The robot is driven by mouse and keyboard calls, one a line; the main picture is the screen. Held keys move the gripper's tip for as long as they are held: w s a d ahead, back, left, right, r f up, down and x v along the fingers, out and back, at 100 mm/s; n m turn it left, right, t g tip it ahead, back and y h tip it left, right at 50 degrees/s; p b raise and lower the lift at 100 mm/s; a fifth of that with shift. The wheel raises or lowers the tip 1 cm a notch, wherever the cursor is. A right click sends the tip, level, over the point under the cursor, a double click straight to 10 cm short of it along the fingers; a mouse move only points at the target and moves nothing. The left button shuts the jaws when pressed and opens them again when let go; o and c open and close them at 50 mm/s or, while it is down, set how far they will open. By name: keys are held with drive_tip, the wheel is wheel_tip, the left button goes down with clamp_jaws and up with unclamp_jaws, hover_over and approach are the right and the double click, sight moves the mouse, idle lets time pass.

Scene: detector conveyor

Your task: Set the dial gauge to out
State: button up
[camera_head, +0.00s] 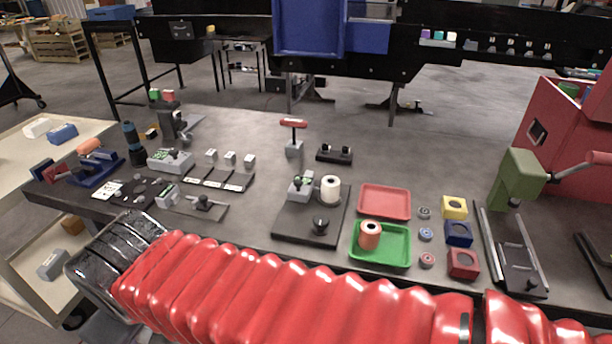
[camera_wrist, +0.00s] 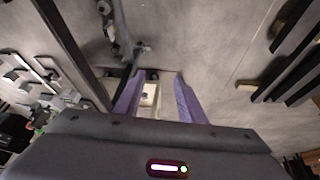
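I cannot tell for certain which fixture is the dial gauge. One candidate is a black round knob (camera_head: 320,223) on a dark base plate (camera_head: 290,236) at the middle of the bench, beside a white roll (camera_head: 330,189). Another is a small dark knob (camera_head: 204,202) on a grey plate further left. My gripper (camera_wrist: 158,88) shows in the wrist view with two purple fingers spread apart. A small pale block (camera_wrist: 149,95) shows between them, apparently beyond the fingertips, with no visible grip on it. The gripper's fingers are not visible in the head view.
My red sleeved arm covers the bench's front edge. A red tray (camera_head: 384,201) and a green tray (camera_head: 358,253) lie right of the middle. A green press (camera_head: 522,178) stands at the right. A red-handled tool (camera_head: 293,135) stands upright behind. The back of the bench has bare room.

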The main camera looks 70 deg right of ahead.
drive_tip(key=s+d+f+n+g+h, duration=0.25)
drive_tip(key=d+f+g+h, duration=0.2)
drive_tip(key=d, duration=0.55)
drive_tip(key=n+g+h, duration=0.4)
drive_tip(key=n+h, duration=0.8)
drive_tip(key=n, duration=0.1)
approach(306, 183)
drive_tip(key=a+r, duration=0.1)
drive_tip(key=a, duration=0.2)
drive_tip(key=a+r, duration=0.1)
drive_tip(key=shift+s+a+r, duration=0.2)
drive_tip(key=shift+a+r, duration=0.05)
drive_tip(key=shift+r, duration=0.05)
drive_tip(key=shift+w+d+f+n+t+h, duration=0.1)
drive_tip(key=shift+w+d+n+t+h, duration=0.15)
drive_tip(key=shift+w+h, duration=0.1)
drive_tip(key=shift+d, duration=0.1)
drive_tip(key=d, duration=0.4)
drive_tip(key=s+d, duration=0.1)
drive_tip(key=d, duration=0.4)
drive_tip(key=s+d, duration=0.1)
drive_tip(key=d, duration=0.3)
drive_tip(key=shift+s+d, duration=0.1)
drive_tip(key=shift+d, duration=0.15)
